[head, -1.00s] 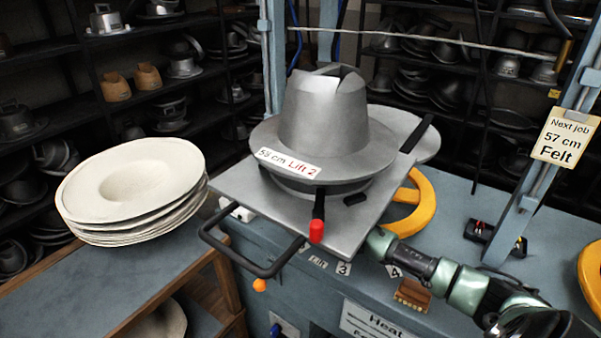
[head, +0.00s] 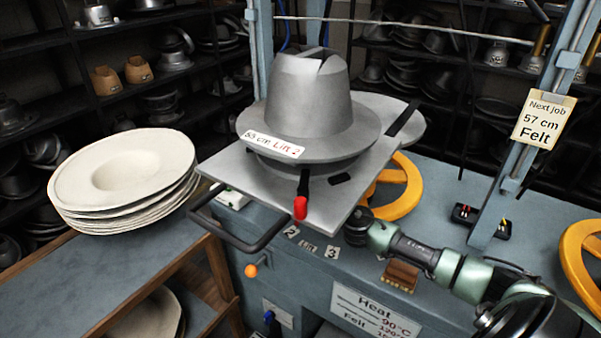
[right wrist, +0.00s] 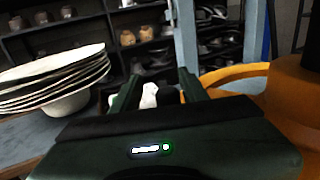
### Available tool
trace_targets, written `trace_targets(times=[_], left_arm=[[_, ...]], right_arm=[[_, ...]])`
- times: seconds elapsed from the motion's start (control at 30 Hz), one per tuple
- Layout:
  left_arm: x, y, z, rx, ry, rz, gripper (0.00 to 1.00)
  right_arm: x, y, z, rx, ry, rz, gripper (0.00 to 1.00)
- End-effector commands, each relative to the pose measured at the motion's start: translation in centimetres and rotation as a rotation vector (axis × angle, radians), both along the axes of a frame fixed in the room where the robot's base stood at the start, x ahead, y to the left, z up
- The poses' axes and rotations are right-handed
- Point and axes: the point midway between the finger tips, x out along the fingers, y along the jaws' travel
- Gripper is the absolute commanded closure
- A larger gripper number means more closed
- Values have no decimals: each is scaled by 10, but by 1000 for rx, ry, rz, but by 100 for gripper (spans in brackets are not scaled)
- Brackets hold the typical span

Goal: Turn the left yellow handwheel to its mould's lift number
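The left yellow handwheel (head: 408,193) lies on the blue bench, its left part hidden under a grey plate (head: 225,170). It also shows as a yellow rim at right in the right wrist view (right wrist: 235,76). The grey hat mould (head: 305,100) on the plate has a label (head: 270,145) ending in "Lift 2". Number tags 2 (head: 291,231) and 3 (head: 332,252) show on the bench edge. My left gripper is out of view.
A red-tipped lever (head: 300,207) and a black bar handle (head: 225,235) stick out from the plate. White felt hats (head: 120,175) are stacked at left. A second yellow wheel (head: 572,260) and a blue post with a "57 cm Felt" card (head: 543,120) stand at right.

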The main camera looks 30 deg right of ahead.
Motion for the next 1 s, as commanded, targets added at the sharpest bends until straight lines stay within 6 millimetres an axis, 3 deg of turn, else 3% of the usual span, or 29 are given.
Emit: trace_targets(times=[0.37,0.8,1.0], left_arm=[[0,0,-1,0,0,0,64],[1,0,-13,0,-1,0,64],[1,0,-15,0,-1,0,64]], right_arm=[[-3,-4,3,-4,-6,-7,56],[-60,-2,1,-5,-2,-6,56],[-75,-1,2,-3,-3,-4,56]])
